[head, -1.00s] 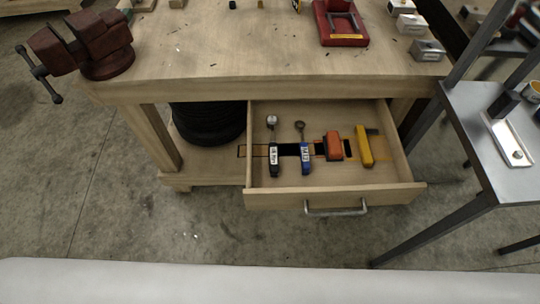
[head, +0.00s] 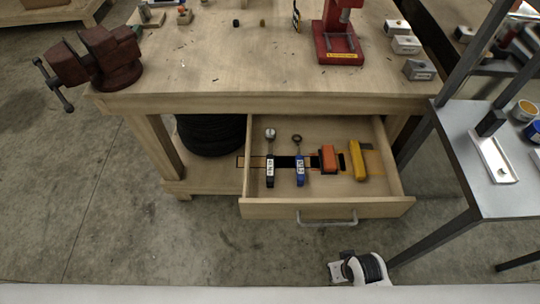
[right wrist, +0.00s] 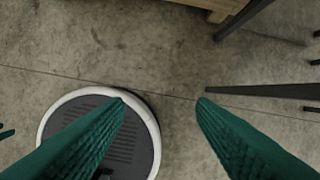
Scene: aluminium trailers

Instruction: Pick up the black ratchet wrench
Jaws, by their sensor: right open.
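The black ratchet wrench (head: 270,170) lies in the open drawer (head: 330,209), the leftmost of the tools there. It has a round silver head toward the back and a black handle with a white label. A blue-handled wrench (head: 299,170) lies just right of it. My right gripper (right wrist: 162,98) has its green fingers spread wide in the right wrist view, with nothing between them. In the head view, only a white and black part of my right arm shows, in front of the drawer. My left gripper is not seen.
An orange tool (head: 328,158) and a yellow tool (head: 357,160) lie farther right in the drawer. The workbench (head: 220,75) overhangs the drawer's back. A red vise (head: 100,58) is at its left corner. A metal side table (head: 460,130) stands to the right.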

